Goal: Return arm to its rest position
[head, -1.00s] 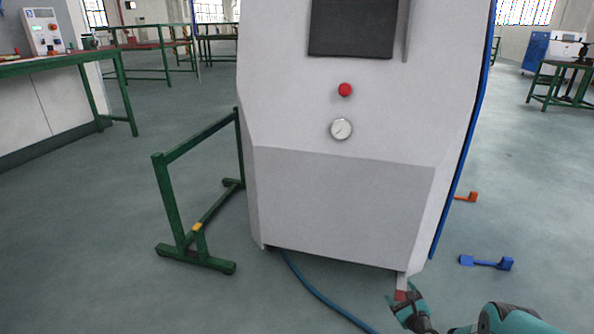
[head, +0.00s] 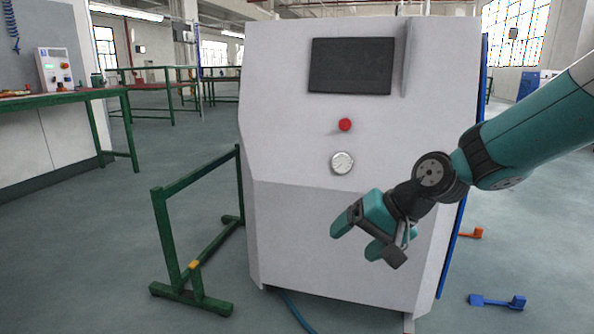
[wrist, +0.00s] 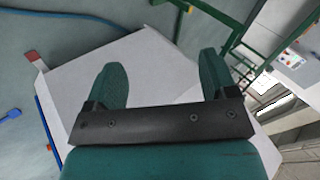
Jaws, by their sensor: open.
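My gripper (head: 352,238) is open and empty in the head view, in front of the lower right part of the generator cabinet. My teal arm reaches in from the right edge. In the wrist view the two teal fingers (wrist: 160,80) stand wide apart with nothing between them. The white-grey gas generator cabinet (head: 300,230) stands upright, with a dark screen (head: 350,66), a red button (head: 345,125) and a round gauge (head: 342,162) on its front. The gripper hides part of the lower front panel. Whether it touches the panel cannot be told.
A green metal frame (head: 168,240) stands left of the cabinet. A blue hose (head: 294,312) runs from under it. A blue part (head: 497,301) and an orange part (head: 469,233) lie on the floor at right. A green workbench (head: 60,98) is at far left.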

